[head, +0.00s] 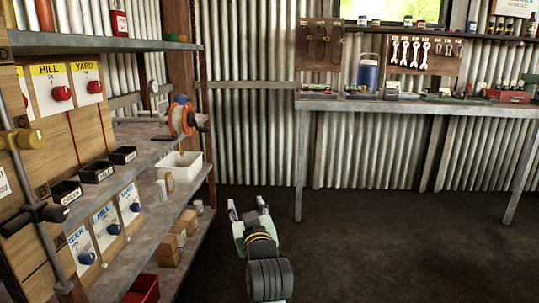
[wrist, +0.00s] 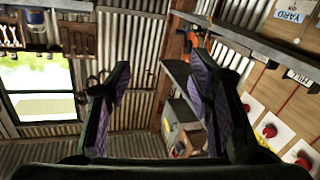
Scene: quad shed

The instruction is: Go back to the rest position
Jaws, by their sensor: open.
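My gripper (head: 247,208) shows in the head view at the lower middle, in front of the open floor, with its fingers pointing up and away. In the wrist view my gripper (wrist: 152,105) has its two purple-padded fingers spread wide apart, with nothing between them. It is open and empty. It stands apart from the shelf on its left in the head view and touches nothing that I can see.
A metal shelf (head: 150,158) on the left holds a white bin (head: 180,165), an orange reel (head: 182,116) and small black trays. A panel with red knobs (head: 62,92) stands beside it. A workbench (head: 420,105) with tools runs along the back wall. The dark floor (head: 400,250) is clear.

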